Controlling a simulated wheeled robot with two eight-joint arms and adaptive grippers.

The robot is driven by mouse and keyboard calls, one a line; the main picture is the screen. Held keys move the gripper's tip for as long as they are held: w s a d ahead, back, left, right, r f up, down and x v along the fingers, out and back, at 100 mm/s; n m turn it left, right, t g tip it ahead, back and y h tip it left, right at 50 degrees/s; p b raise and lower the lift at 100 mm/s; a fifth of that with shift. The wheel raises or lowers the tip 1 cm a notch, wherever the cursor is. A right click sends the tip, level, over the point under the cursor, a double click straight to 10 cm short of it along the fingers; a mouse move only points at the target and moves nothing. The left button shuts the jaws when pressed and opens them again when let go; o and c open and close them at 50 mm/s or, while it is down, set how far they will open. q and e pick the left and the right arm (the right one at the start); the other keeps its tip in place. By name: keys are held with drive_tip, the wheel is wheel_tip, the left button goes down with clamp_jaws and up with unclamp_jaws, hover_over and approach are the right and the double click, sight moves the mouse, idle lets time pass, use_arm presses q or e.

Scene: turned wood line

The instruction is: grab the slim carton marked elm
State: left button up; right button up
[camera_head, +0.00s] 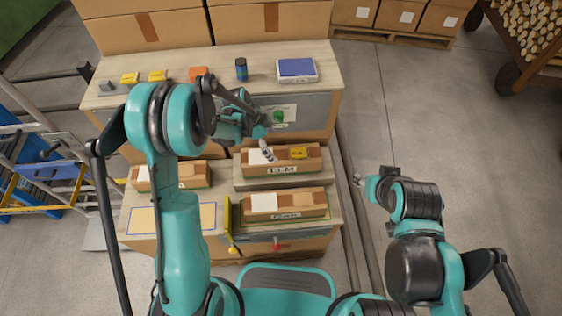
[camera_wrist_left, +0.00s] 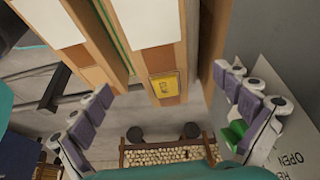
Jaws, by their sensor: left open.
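The slim carton marked elm (camera_head: 306,164) lies on a raised board on the bench, with a white label and a yellow sticker on top. My left gripper (camera_head: 266,147) is open above its back left part, and its fingers hide a bit of the carton's top. In the left wrist view, a carton with a yellow sticker (camera_wrist_left: 165,86) reaches in from above between the spread fingers of my left gripper (camera_wrist_left: 165,92). The fingers look apart from it. My right gripper (camera_head: 358,180) is right of the bench, too small to read.
A similar carton (camera_head: 300,199) with a hard-to-read mark lies in front, beside a yellow upright piece (camera_head: 228,218). Another carton (camera_head: 193,175) lies left, partly behind my left arm. A back shelf holds a dark blue can (camera_head: 241,69) and a blue-topped box (camera_head: 297,69).

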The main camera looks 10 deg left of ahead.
sight(281, 155)
use_arm(q)
drive_tip(key=b+x, duration=0.1)
drive_tip(key=x, duration=0.2)
drive_tip(key=b+x, duration=0.2)
drive_tip(key=x, duration=0.3)
drive_tip(key=shift+d+f, duration=0.1)
drive_tip(key=shift+f, duration=0.1)
drive_tip(key=shift+r, duration=0.1)
drive_tip(key=c, duration=1.6)
drive_tip(key=shift+r, duration=0.1)
